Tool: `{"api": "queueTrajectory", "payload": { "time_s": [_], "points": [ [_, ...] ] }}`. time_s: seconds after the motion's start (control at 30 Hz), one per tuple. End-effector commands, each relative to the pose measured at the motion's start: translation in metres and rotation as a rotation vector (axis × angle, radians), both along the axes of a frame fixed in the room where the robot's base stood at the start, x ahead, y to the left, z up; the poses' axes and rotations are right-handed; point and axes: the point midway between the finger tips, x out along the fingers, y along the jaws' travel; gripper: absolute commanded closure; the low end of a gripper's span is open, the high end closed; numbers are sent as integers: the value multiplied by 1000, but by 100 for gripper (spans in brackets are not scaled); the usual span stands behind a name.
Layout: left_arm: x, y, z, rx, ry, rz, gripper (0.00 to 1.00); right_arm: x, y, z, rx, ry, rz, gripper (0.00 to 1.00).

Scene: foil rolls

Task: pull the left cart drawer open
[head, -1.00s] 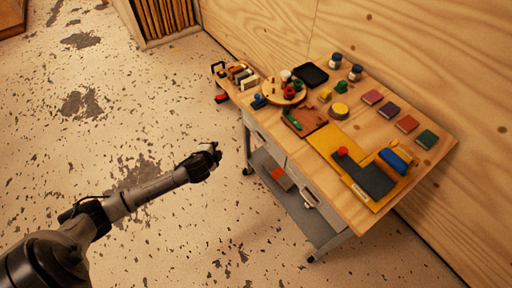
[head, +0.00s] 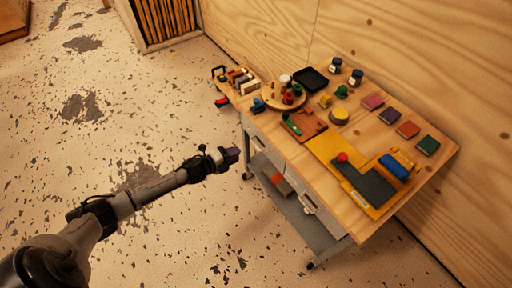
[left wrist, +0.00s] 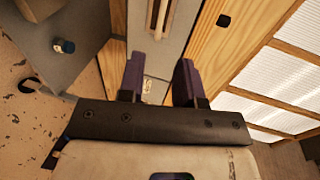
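The left cart drawer (head: 264,137) is a grey front under the left end of the wooden cart top (head: 345,215). It looks shut. My left gripper (head: 234,155) is just in front of that end of the cart. In the left wrist view its two purple fingers (left wrist: 160,80) are apart with nothing held between them. A grey drawer front (left wrist: 152,62) shows beyond the fingers, with a pale bar-like handle (left wrist: 160,16) at the top of the picture, roughly in line with the gap. My right gripper is not in view.
The right drawer (head: 318,200) has its own handle. A lower shelf (head: 305,220) holds an orange-and-grey item. The cart top carries a round wooden tray (head: 270,99), a yellow mat (head: 322,148), and several small blocks and jars. The floor left of the cart is clear.

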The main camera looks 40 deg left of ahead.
Motion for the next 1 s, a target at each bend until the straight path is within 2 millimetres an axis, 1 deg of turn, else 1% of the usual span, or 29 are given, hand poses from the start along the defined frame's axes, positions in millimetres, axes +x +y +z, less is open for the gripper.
{"api": "queueTrajectory", "payload": {
  "time_s": [0.03, 0.2, 0.4, 0.5, 0.73, 1.0],
  "points": [
    [10, -3, -4, -1, -3, 1, 68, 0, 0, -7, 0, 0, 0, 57],
    [39, -12, -12, -1, -1, 2, 68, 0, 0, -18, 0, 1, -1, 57],
    [68, -21, -18, -2, 0, 1, 68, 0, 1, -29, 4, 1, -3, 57],
    [79, -24, -20, -2, 1, 1, 68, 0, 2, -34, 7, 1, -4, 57],
    [94, -29, -23, -2, 2, 2, 68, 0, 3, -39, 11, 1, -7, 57],
    [98, -31, -23, -2, 3, 2, 68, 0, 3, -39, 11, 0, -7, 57]
  ]
}}
